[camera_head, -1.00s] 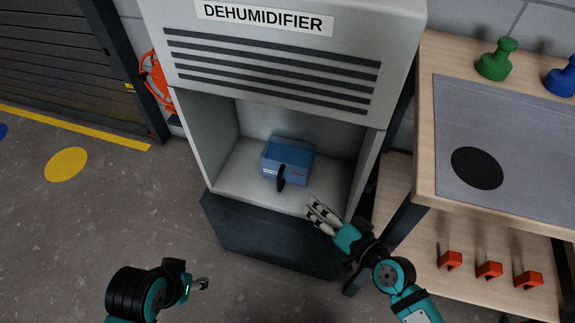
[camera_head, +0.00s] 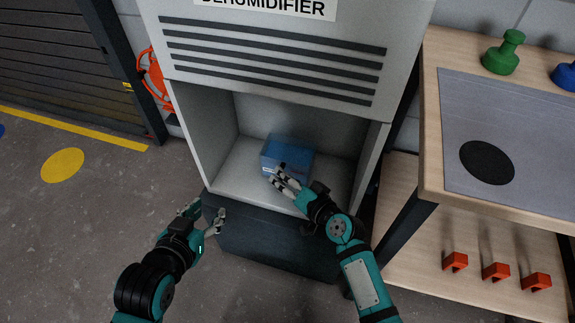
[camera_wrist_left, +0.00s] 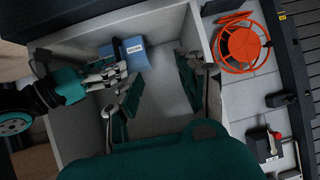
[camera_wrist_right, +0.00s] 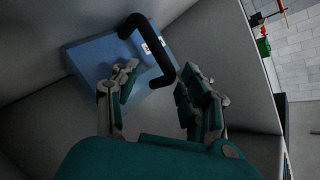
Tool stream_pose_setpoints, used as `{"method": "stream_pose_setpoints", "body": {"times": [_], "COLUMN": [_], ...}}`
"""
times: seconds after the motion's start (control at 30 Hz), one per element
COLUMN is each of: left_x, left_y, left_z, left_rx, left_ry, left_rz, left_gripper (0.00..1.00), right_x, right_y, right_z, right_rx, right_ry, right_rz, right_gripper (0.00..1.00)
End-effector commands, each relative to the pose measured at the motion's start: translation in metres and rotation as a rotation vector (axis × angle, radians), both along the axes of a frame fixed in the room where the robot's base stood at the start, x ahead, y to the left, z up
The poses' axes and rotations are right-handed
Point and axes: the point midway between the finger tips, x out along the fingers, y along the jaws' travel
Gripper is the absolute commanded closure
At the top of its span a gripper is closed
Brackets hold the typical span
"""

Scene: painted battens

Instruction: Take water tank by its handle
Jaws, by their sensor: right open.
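The blue water tank (camera_head: 287,153) sits inside the open bay of the dehumidifier (camera_head: 272,55). Its black handle (camera_wrist_right: 150,48) shows in the right wrist view, standing out from the tank's front near a white label. My right gripper (camera_head: 280,176) is open in front of the tank and hides the handle in the head view. In the right wrist view its fingertips (camera_wrist_right: 157,80) are spread to either side of the handle's lower end, apparently just short of it. My left gripper (camera_head: 208,216) is empty and open, low at the left front of the bay; its fingers also show in the left wrist view (camera_wrist_left: 155,80).
A wooden bench (camera_head: 432,150) with a green knob-topped piece (camera_head: 503,55) and a blue one stands at the right. Orange brackets (camera_head: 495,271) sit on its lower shelf. The bay's side walls (camera_head: 372,160) bound the space around the tank. An orange hose reel (camera_wrist_left: 243,52) hangs at the left wall.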

Motion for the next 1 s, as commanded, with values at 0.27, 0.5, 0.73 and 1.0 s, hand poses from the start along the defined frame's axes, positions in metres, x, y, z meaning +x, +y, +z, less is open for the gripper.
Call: {"method": "stream_pose_setpoints", "body": {"times": [0.27,0.5,0.73,1.0], "left_x": [0.0090,0.0088,0.0086,0.0085], "left_y": [-0.0043,-0.0041,-0.0042,-0.0044], "left_z": [0.0116,0.0113,0.0110,0.0105], "left_rx": [-0.018,-0.018,-0.018,-0.017], "left_ry": [-0.076,-0.074,-0.073,-0.072], "left_rz": [-0.005,-0.005,-0.005,-0.005], "left_gripper": [0.60,0.60,0.60,0.60], "right_x": [0.0087,0.0085,0.0083,0.0077], "right_y": [0.0062,0.0059,0.0049,0.0039], "right_z": [-0.0031,-0.0029,-0.0041,-0.0066], "right_rx": [0.000,0.000,-0.002,-0.003], "right_ry": [0.001,0.000,0.002,0.007], "right_rz": [0.001,0.000,-0.001,-0.002], "right_gripper": [0.56,0.71,1.00,1.00]}}
